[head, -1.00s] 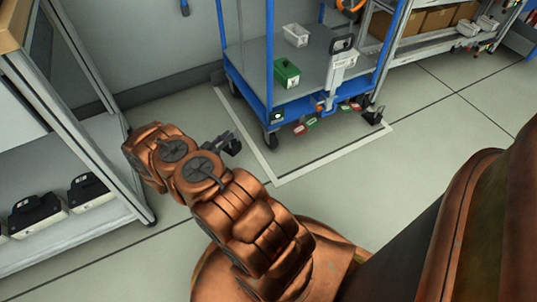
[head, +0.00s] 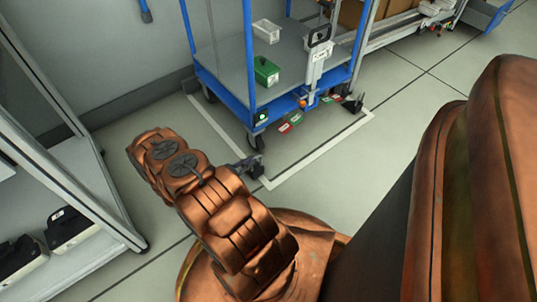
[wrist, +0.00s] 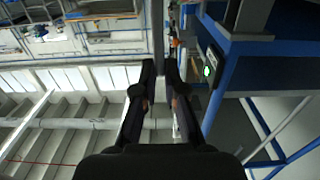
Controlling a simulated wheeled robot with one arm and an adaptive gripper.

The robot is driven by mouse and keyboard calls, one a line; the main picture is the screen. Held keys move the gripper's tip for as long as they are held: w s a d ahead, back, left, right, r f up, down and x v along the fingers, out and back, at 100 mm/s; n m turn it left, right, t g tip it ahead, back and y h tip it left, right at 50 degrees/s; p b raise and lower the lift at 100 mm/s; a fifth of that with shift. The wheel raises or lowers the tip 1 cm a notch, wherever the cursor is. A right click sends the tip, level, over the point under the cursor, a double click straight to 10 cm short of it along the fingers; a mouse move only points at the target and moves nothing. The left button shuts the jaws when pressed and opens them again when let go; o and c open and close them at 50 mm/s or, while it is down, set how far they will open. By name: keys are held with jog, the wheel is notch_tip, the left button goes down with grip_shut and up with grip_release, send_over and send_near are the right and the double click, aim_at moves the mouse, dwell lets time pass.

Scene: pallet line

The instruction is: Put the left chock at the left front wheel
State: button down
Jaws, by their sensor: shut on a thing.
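My gripper (head: 248,165) is low over the floor, shut on a small black chock (head: 258,171). In the wrist view, the gripper's two dark fingers (wrist: 160,72) run up the middle; I cannot make out the chock there. The left front wheel (head: 258,142) is a dark caster under the near corner of the blue cart (head: 228,97). The chock shows just below this wheel in the head view, with a small gap between them. I cannot tell whether the chock touches the floor. A green light (wrist: 207,71) on the cart's corner shows close by in the wrist view.
Another dark block (head: 355,105) stands at the cart's right front wheel. A white floor line (head: 310,157) frames the cart's bay. Red and green tags (head: 290,123) show below the cart's front edge. A shelf rack (head: 85,185) stands at left.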

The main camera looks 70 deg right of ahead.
jog(key=f+b+x, duration=0.1)
jog(key=b+x, duration=0.3)
jog(key=x, duration=0.5)
jog(key=shift+s+d+f, duration=0.2)
jog(key=shift+d, duration=0.1)
jog(key=shift+f, duration=0.1)
jog(key=c, duration=1.3)
grip_release()
jog(key=shift+o, duration=0.3)
